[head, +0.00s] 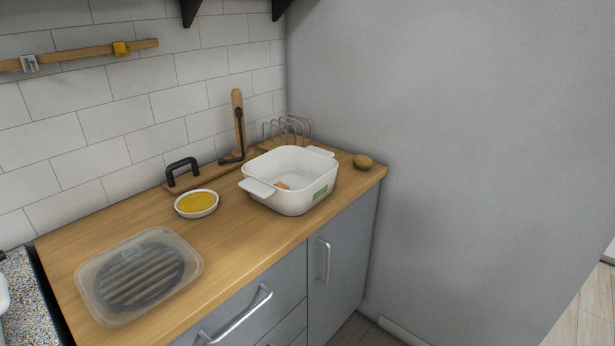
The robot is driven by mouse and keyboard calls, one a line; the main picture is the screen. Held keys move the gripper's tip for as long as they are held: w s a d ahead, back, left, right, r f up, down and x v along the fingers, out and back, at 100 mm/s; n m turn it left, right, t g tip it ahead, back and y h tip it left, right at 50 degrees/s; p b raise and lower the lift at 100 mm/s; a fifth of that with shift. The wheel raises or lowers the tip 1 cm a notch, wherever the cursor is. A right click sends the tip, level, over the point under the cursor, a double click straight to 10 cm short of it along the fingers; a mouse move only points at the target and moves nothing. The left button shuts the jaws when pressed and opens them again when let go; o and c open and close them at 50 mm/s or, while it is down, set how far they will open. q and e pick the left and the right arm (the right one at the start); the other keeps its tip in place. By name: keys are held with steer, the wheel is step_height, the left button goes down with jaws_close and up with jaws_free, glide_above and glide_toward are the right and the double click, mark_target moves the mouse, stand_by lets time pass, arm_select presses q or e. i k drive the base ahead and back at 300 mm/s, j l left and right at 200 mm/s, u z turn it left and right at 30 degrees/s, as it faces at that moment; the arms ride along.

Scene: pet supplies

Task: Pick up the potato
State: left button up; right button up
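Neither of my grippers shows in the head view.
The white dish holds something small and orange (283,186). Left of it are a bowl of yellow contents (197,203) and a clear container (190,262) over a dark ribbed item. A metal rack (289,128) stands behind. The grey wall (450,150) bounds the counter's right end.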

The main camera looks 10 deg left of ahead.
mark_target(363, 163)
steer(key=i+l+u, duration=0.25)
steer(key=i+l, duration=0.2)
steer(key=i+l+u, duration=0.25)
steer(key=l, duration=0.35)
steer(key=i, duration=0.1)
